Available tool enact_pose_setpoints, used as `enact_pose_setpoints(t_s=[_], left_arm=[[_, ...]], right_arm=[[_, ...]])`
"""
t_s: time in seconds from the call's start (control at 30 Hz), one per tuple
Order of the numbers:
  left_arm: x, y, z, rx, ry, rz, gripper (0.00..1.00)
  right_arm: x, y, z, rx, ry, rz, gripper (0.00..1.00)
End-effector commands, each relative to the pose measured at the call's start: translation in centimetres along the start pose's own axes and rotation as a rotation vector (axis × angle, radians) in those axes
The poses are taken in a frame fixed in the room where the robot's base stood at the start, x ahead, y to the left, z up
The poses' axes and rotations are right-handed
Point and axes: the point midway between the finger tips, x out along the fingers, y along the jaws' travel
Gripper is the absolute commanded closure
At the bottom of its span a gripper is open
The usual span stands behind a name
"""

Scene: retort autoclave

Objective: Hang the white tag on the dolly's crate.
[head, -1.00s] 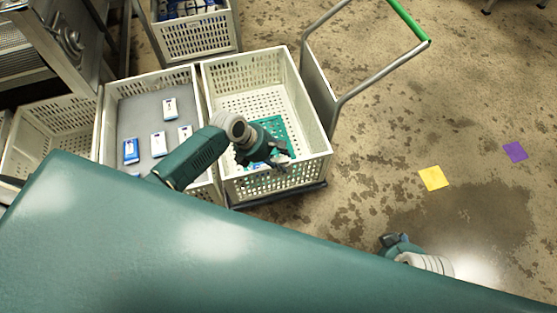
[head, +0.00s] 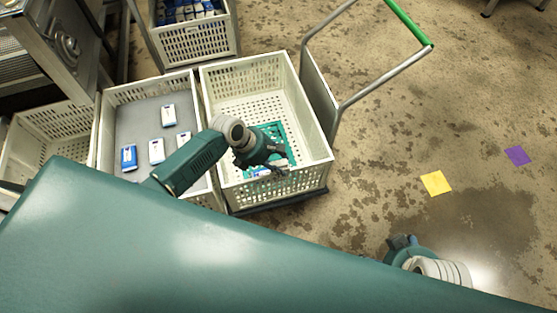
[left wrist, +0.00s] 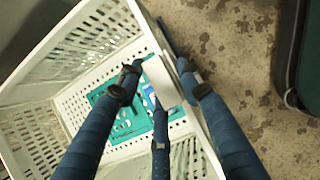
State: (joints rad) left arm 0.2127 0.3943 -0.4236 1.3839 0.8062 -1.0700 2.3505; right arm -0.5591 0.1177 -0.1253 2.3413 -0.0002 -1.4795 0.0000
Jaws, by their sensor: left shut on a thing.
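The dolly's crate (head: 305,175) is a white perforated crate with a teal perforated sheet (head: 284,132) and a blue-and-white pack in its bottom. The dolly (head: 340,112) has a grey frame and a green handle. My left gripper (head: 276,163) is over the crate, close to its near wall. In the left wrist view its dark fingers are shut on the white tag (left wrist: 162,82), a pale flat piece beside the crate's wall (left wrist: 196,125). I cannot tell if the tag touches the wall. My right gripper (head: 402,243) is low over the floor, its fingers mostly hidden.
A crate with a grey bottom (head: 139,122) holding several packs stands left of the dolly's crate. An empty crate (head: 47,140) is farther left, and a filled crate (head: 193,42) stands behind. Yellow (head: 436,183) and purple (head: 517,156) squares lie on open floor at right.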

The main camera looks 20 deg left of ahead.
Motion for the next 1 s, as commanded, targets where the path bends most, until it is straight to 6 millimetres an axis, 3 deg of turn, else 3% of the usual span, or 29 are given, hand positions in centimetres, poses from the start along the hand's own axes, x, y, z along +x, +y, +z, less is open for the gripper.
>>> enact_pose_setpoints(t_s=[1.0], left_arm=[[0.1,0.0,-0.3,-0.001,0.000,0.001,0.81]], right_arm=[[1.4,-0.1,0.3,0.000,-0.009,-0.002,0.16]])
